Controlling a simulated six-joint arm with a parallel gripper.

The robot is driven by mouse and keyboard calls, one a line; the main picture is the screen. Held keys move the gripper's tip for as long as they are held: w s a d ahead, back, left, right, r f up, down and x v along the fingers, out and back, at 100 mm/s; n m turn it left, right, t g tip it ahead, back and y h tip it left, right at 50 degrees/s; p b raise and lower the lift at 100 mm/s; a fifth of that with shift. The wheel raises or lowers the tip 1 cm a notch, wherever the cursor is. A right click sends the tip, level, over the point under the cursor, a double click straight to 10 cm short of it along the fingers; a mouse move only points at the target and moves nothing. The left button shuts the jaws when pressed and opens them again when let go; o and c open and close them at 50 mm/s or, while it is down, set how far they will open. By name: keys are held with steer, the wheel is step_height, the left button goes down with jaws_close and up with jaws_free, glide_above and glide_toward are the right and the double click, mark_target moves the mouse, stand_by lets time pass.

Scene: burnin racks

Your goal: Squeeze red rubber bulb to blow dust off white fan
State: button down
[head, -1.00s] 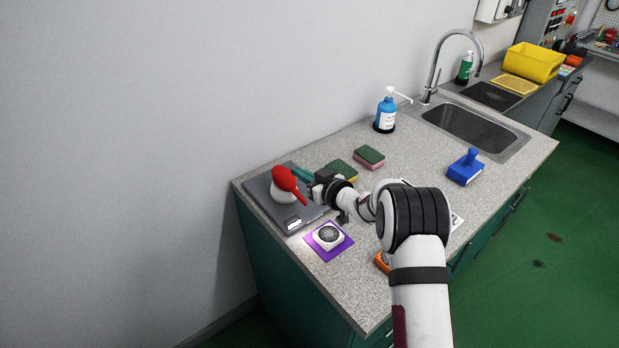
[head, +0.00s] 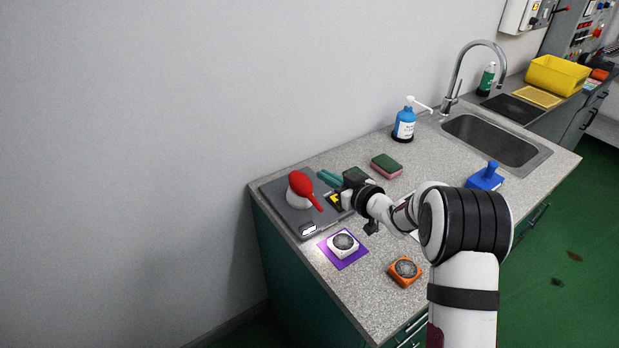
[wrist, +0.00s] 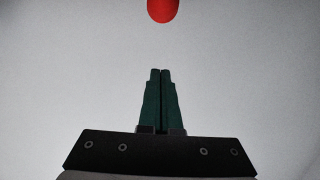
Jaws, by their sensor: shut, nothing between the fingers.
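The red rubber bulb (head: 301,184) rests in a white round holder (head: 297,200) on a grey slab at the counter's left end, its nozzle slanting down to the right. Its red end also shows at the top of the wrist view (wrist: 163,10). The white fan (head: 343,244) lies on a purple mat (head: 327,254) in front of the slab. My gripper (head: 322,176) has green fingers, shut and empty, to the right of the bulb and apart from it. The closed fingers also show in the wrist view (wrist: 160,72). Dust on the fan is too small to tell.
An orange fan (head: 405,271) lies right of the mat. A green-topped sponge (head: 386,166), a blue pump bottle (head: 404,125), a blue-handled brush (head: 485,178) and the sink (head: 490,140) are farther right. Another sponge is mostly hidden behind my gripper. The wall stands close behind the slab.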

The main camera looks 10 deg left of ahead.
glide_above(306, 185)
step_height(306, 185, down, 2)
step_height(306, 185, down, 4)
steer(key=shift+w+a+r, duration=0.15)
steer(key=shift+r, duration=0.1)
steer(key=shift+f, duration=0.45)
steer(key=shift+f, duration=0.1)
steer(key=shift+f, duration=1.35)
steer(key=s+d+r, duration=0.6)
steer(key=s+d, duration=0.1)
steer(key=shift+r, duration=0.3)
